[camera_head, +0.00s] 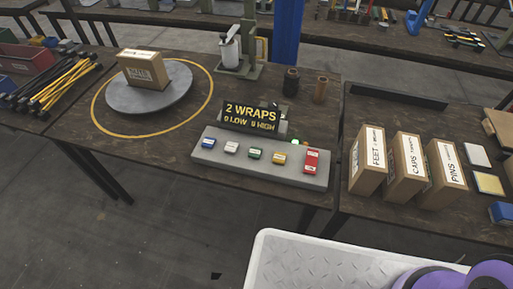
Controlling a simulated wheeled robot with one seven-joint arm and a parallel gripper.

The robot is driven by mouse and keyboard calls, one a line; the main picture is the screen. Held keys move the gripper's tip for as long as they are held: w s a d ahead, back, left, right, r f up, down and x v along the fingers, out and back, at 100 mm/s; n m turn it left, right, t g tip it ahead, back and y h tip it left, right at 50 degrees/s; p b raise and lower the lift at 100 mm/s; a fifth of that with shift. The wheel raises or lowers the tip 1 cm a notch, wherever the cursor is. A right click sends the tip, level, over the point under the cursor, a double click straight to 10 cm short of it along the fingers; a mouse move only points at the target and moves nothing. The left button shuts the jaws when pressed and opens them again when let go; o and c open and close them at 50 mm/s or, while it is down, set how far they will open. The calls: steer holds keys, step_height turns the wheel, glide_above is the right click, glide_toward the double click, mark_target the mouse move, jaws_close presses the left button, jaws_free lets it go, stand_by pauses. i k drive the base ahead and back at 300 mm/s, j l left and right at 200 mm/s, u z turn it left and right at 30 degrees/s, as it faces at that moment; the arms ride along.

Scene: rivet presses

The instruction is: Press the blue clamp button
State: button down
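A grey button panel (232,171) lies on the dark workbench near its front edge. On it sits a row of small coloured buttons. The blue button (208,143) is at the left end. To its right are a white button (231,147), a green button (255,153), a yellow button (279,158) and a taller red button (311,161). Lettering on the buttons is too small to read. A black sign (251,117) behind the panel reads "2 WRAPS" and "0 LOW", "HIGH" in yellow. My gripper is not in view.
A box (140,67) stands on a grey turntable (150,94) inside a yellow floor-style ring, left of the panel. Labelled boxes (368,160) stand on the right bench. Dark and brown cylinders (320,89) stand behind the panel. Open floor (150,235) lies in front of the bench.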

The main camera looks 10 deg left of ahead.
mark_target(208, 142)
steer(key=u, duration=1.35)
